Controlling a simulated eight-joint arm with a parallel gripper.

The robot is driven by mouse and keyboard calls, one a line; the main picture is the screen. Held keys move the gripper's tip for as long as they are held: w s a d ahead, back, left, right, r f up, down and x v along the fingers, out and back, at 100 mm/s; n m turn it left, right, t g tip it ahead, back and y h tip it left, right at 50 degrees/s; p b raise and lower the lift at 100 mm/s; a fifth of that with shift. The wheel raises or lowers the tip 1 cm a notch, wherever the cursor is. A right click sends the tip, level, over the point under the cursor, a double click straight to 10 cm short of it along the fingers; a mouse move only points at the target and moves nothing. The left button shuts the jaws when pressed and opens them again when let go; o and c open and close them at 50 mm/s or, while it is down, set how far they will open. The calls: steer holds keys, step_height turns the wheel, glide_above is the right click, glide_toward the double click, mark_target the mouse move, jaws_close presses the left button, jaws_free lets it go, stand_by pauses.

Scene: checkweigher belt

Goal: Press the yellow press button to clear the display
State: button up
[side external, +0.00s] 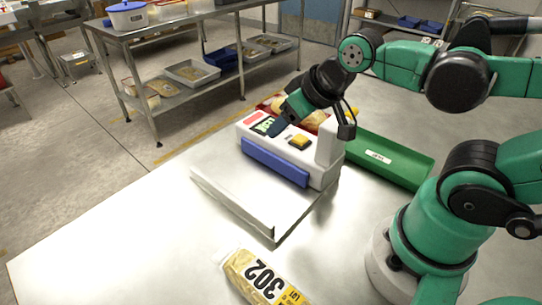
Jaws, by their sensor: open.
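The yellow press button (300,141) sits on the top of the white checkweigher unit (318,170), which has a blue strip along its front. The lit green display (262,126) is on the same top, to the left of the button, and its digits are too small and partly covered to read. My gripper (278,128) is over the unit beside the display, left of and a little behind the button. It is open and holds nothing that I can see. Its fingertips partly cover the display's right side; whether they touch the top, I cannot tell.
A pale flat platform (235,190) lies in front of the unit. A yellow bag marked 302 (262,280) lies on the metal table at the front. A green tray (395,160) is at the right, and a red tray (268,102) with packages is behind. The front left table is clear.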

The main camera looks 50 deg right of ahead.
jaws_close()
stand_by(1.4)
